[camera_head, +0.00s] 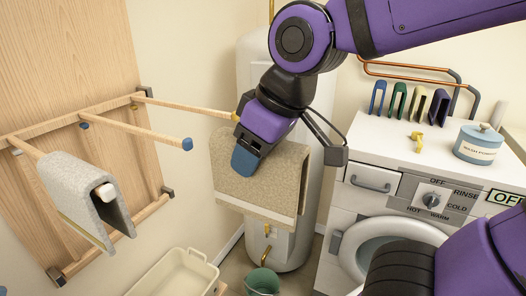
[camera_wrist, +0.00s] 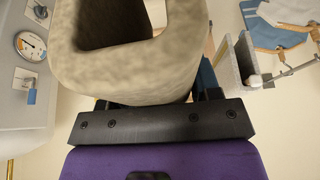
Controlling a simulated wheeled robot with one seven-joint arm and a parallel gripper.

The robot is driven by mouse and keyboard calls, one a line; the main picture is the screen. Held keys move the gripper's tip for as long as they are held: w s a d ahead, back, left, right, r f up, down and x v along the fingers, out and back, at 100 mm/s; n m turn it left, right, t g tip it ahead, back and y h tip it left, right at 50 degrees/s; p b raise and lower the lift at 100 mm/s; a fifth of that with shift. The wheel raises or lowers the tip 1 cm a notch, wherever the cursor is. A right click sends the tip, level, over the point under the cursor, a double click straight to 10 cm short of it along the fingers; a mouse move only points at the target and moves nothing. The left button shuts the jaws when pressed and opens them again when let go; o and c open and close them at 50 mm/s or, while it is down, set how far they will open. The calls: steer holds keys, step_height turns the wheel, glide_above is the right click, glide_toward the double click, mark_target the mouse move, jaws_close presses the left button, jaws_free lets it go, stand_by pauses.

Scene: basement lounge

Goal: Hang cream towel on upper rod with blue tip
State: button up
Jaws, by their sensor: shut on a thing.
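The cream towel (camera_head: 232,186), a folded beige slab, hangs from my gripper (camera_head: 248,160) in front of the white tank. My gripper is shut on its upper edge. The wrist view shows the towel (camera_wrist: 130,75) close up as a thick open loop at the fingers. A wooden rod with a blue tip (camera_head: 187,144) sticks out bare from the rack, left of the towel and apart from it in the picture. Another rod with a yellow tip (camera_head: 236,117) ends beside my gripper; I cannot tell the gap.
A grey towel (camera_head: 85,195) hangs over a white-tipped rod at left. The wooden rack (camera_head: 50,127) stands against the panel. A washer (camera_head: 380,180) is at right, a white tank (camera_head: 255,65) behind, a cream basket (camera_head: 170,275) and green bucket (camera_head: 262,281) below.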

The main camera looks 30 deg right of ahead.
mark_target(152, 132)
steer(key=shift+w+a+f, duration=0.15)
steer(key=shift+w+a, duration=0.45)
steer(key=shift+w, duration=0.25)
steer(key=shift+w+a+f, duration=0.1)
steer(key=shift+w+a, duration=0.45)
steer(key=shift+w, duration=0.35)
steer(key=shift+w+a+f, duration=0.15)
steer(key=shift+w+a, duration=0.45)
steer(key=shift+w, duration=0.25)
steer(key=shift+w+a, duration=1.65)
steer(key=shift+w, duration=0.8)
steer(key=shift+w+a, duration=1.65)
steer(key=shift+w, duration=0.75)
steer(key=shift+w+a, duration=1.65)
steer(key=shift+w, duration=0.8)
steer(key=shift+w+f, duration=0.1)
steer(key=shift+w, duration=0.05)
steer(key=shift+f, duration=0.6)
steer(key=o, duration=1.1)
